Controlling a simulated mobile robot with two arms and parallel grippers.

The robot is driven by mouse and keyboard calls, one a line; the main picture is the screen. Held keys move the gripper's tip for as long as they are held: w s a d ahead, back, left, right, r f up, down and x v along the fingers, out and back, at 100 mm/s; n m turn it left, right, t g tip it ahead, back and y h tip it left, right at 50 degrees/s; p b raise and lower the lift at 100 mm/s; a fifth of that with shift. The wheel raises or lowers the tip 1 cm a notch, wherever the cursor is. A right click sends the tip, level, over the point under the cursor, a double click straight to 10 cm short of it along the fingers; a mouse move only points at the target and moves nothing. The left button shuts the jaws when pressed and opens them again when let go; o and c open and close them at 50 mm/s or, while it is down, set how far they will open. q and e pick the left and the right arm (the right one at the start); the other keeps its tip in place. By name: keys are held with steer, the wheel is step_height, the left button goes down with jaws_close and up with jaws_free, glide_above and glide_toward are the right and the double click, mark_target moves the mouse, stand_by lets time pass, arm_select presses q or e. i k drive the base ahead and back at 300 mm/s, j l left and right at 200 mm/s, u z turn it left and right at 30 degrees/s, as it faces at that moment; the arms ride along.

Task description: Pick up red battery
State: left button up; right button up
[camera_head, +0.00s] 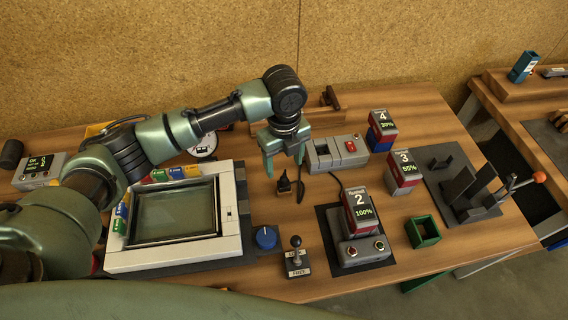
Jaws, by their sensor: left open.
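Several numbered blocks with small screens stand on the right half of the wooden table. The block marked 2, reading 100% (361,212), is dark with red sides and stands on a grey base with buttons. The block marked 3, reading 55% (404,171), is dark and red and stands behind it to the right. The block marked 4, reading 35% (382,128), has red on its upper part and blue below. My left gripper (286,168) is open and empty, left of these blocks, fingers pointing down. My right gripper is out of view.
A framed glass panel (238,205) lies at the left. A grey box with a red button (338,153) is right of my left gripper.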

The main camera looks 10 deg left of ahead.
mark_target(361, 215)
steer(key=k, duration=1.5)
